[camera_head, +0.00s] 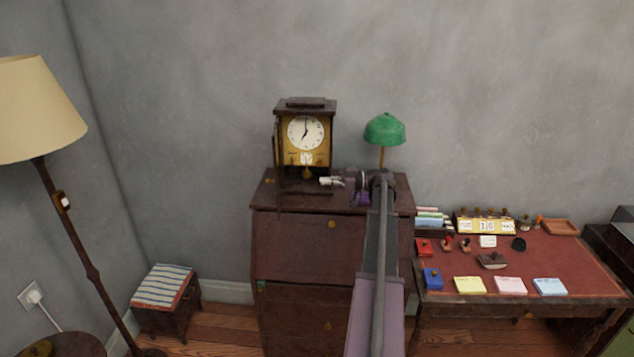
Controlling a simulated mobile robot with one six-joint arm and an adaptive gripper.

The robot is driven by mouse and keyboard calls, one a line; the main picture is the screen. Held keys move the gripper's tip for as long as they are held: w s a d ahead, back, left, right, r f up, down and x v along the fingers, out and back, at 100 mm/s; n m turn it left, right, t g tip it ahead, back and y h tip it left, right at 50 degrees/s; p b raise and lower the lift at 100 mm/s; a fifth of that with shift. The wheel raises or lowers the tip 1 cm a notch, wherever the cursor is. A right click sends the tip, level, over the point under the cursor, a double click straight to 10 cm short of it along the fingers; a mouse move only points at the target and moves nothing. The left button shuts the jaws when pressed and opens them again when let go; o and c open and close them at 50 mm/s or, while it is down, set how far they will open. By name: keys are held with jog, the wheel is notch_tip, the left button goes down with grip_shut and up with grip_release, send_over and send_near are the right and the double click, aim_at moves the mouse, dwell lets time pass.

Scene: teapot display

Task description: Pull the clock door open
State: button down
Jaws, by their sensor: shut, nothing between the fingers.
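The clock (322,103) stands upright on top of a dark wooden cabinet, with a white dial and a gold front. Its narrow dark door (277,150) shows nearly edge-on at the clock's left side, swung out toward me. The dial and the pendulum below it are uncovered. My gripper (323,181) is shut and empty, low in front of the clock's lower right part. It points left and is apart from the door, which lies to its left. My arm reaches up to it from the bottom of the view.
The cabinet (290,240) carries the clock and a green-shaded lamp (384,130), which stands close behind my arm. A desk (550,265) with stamps, note pads and a calendar is on the right. A floor lamp (40,110) and a striped stool (163,287) are on the left.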

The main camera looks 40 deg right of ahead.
jog(key=x, duration=1.3)
dwell(0.4)
